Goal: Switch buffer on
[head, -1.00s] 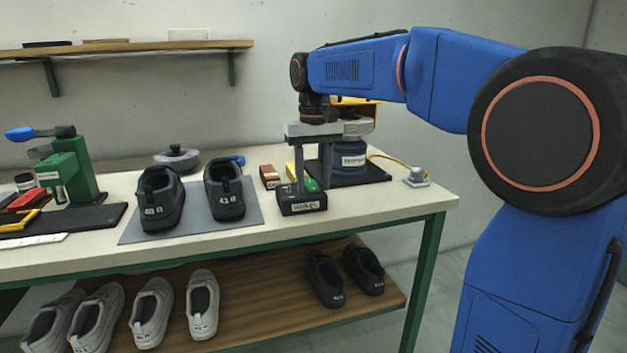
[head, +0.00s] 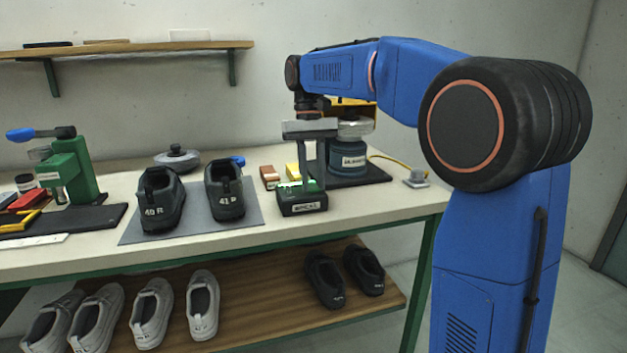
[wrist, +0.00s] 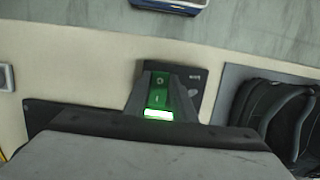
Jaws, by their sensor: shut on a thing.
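The buffer (head: 347,158) is a blue motor unit on a dark base at the right end of the bench. In front of it is a small dark switch box (head: 302,204) with a white label and a bright green glow on top. In the wrist view, a green rocker switch (wrist: 159,90) has a bright lit strip at its near end. My gripper (head: 308,184) points down at the top of the box. In the wrist view its fingers sit at both sides of the rocker and are shut on it. The exact contact is partly hidden.
Two dark shoes (head: 224,190) stand on a grey mat (head: 190,228) left of the box. Small red-brown and yellow blocks (head: 270,177) lie close behind it. A green press (head: 72,170) stands at the left. More shoes (head: 203,305) rest on the lower shelf.

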